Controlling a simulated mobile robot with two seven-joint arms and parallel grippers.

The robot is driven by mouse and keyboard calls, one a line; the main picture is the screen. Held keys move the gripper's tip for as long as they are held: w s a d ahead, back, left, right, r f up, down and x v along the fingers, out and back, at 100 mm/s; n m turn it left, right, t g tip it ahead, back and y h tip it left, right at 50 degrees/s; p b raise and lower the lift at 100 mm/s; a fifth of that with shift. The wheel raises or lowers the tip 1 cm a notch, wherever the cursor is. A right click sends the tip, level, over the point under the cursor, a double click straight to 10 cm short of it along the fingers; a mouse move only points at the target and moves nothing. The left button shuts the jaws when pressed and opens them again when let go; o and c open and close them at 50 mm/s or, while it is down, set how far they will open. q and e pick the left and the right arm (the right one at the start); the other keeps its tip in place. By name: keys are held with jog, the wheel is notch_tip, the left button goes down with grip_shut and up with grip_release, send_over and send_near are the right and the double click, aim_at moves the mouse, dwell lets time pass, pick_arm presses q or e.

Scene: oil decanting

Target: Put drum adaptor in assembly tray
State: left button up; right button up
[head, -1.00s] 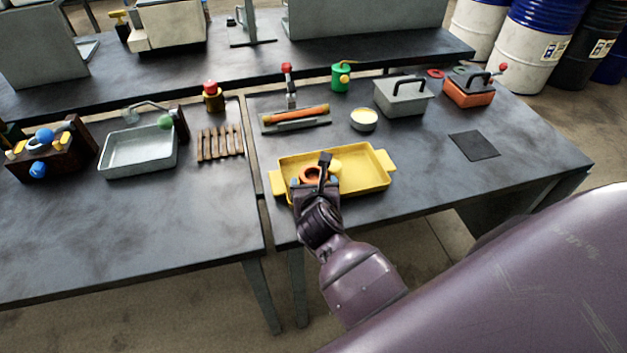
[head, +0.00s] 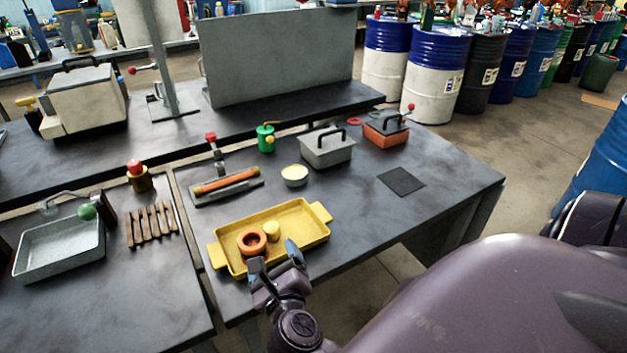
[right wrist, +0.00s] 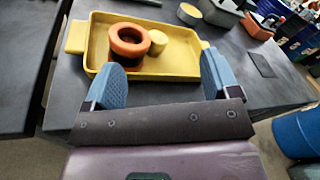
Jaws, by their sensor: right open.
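The orange ring-shaped piece, which I take as the drum adaptor (head: 252,242), lies in the left half of the yellow assembly tray (head: 310,240). A short yellow cylinder (head: 271,230) stands beside it in the tray. My right gripper (head: 275,256) is open and empty at the tray's front edge. In the right wrist view the orange ring (right wrist: 130,40) and the yellow cylinder (right wrist: 158,41) show beyond and between the two blue fingers, apart from them. The ring has a dark lower part there. My left gripper is not in view.
Behind the tray are an orange tube on a grey holder (head: 226,187), a cream-filled bowl (head: 294,176) and a grey lidded box (head: 328,150). A dark square mat (head: 401,181) lies to the right. A wooden rack (head: 152,225) and grey basin (head: 60,250) stand left. The table's front right is clear.

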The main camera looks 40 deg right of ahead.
jog(key=s+d+f+m+g+y, duration=0.1)
jog(key=f+m, duration=0.4)
jog(key=m, duration=0.7)
jog(key=s+d+f+m+g+y, duration=0.1)
jog(key=s+f+m+y, duration=0.3)
jog(key=m, duration=0.7)
jog(key=s+d+f+m+g+y, duration=0.1)
jog(key=s+f+m, duration=0.4)
jog(key=m, duration=0.7)
notch_tip(320, 180, down, 2)
jog(key=shift+s+f+m+g+y, duration=0.1)
jog(key=shift+s+m+g+y, duration=0.2)
jog(key=shift+y, duration=0.5)
